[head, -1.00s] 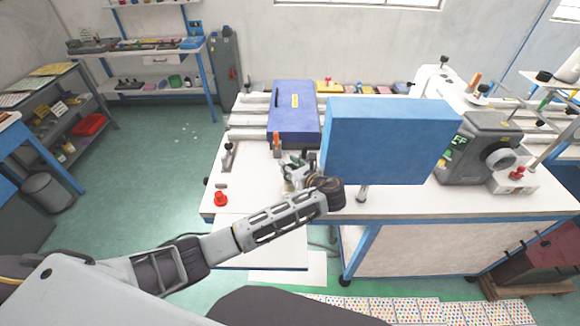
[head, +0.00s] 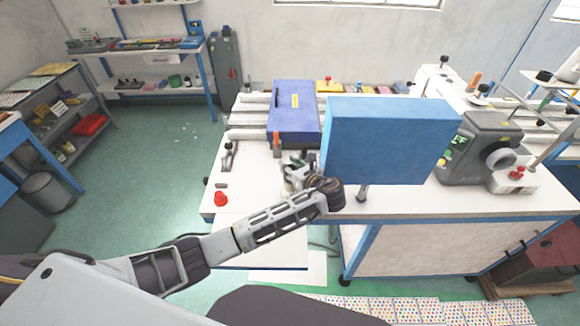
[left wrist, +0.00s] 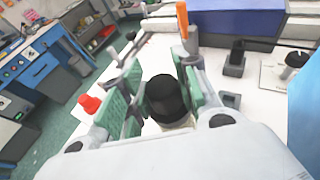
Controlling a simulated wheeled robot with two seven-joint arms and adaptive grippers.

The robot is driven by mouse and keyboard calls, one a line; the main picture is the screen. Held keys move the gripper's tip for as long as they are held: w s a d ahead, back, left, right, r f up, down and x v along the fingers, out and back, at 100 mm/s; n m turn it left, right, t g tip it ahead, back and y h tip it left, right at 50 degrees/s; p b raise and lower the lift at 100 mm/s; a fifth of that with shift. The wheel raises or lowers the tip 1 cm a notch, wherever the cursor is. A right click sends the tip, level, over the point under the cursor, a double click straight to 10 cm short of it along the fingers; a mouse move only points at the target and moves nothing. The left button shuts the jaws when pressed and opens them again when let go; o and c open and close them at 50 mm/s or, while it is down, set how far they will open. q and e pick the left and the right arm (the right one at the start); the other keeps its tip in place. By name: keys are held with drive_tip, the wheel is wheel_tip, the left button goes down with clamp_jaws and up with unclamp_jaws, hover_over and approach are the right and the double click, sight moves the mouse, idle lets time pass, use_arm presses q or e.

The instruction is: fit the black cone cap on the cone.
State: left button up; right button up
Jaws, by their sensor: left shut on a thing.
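The black cone cap (left wrist: 166,97) sits between the green finger pads of my left gripper (left wrist: 160,88) in the left wrist view. The gripper is shut on it. A pale cream piece (left wrist: 180,124), which looks like the cone, shows just below the cap's near edge. I cannot tell whether the cap rests on it or is above it. In the head view my left gripper (head: 296,168) is over the front left part of the white table, left of the blue panel. The cap is not clear there. My right gripper is not in view.
A large blue panel (head: 385,142) stands close to the right of my left gripper. A blue-purple box (head: 293,112) is behind it. A red knob (head: 221,199) and an orange-handled tool (left wrist: 183,24) are nearby. The white table (head: 240,180) has bare room at the left.

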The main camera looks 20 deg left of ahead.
use_arm(q)
drive_tip(key=shift+f, duration=0.75)
idle(0.4)
drive_tip(key=o, duration=0.9)
drive_tip(key=v, duration=1.2)
idle(0.8)
